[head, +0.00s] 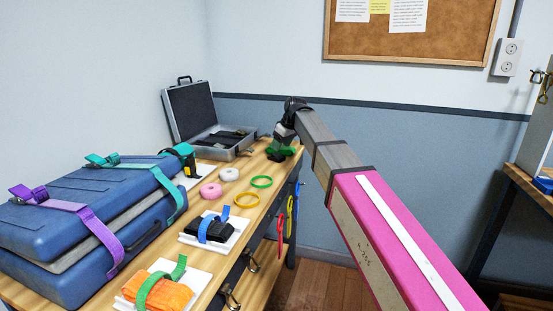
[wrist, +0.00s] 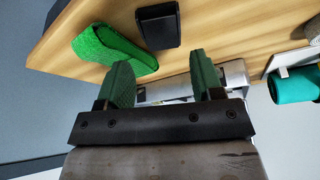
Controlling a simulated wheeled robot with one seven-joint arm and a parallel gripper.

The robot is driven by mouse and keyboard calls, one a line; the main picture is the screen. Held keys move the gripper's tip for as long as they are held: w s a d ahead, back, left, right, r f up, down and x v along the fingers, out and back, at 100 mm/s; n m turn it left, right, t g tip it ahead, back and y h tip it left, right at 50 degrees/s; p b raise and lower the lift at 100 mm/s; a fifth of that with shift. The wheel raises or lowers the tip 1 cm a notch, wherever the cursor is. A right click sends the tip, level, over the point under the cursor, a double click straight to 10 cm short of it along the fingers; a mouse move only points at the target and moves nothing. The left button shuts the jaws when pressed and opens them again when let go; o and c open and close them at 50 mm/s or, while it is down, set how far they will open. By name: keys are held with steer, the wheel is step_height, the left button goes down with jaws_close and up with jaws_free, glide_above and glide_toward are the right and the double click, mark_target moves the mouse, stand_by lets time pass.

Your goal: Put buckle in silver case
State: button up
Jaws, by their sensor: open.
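The silver case (head: 223,152) stands open at the far end of the bench, its lid up against the wall. Part of it shows behind my fingers in the wrist view (wrist: 236,74). My gripper (head: 281,150) is over the bench's far right edge, right of the case. Its green fingers (wrist: 160,61) are apart with nothing between them. A small black block (wrist: 158,26), perhaps the buckle, lies on the wood just beyond the fingertips. A bright green strap piece (wrist: 112,48) lies beside it, to the left. I cannot make out the black block in the head view.
Pink (head: 210,190) and white (head: 229,174) rolls, green (head: 261,181) and yellow (head: 246,199) rings, and strapped bundles lie along the bench. Straps hang at its right edge.

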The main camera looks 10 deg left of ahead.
mark_target(277, 154)
steer(key=shift+x, duration=2.7)
steer(key=shift+s+a+r, duration=0.1)
steer(key=shift+a, duration=0.05)
steer(key=c, duration=0.8)
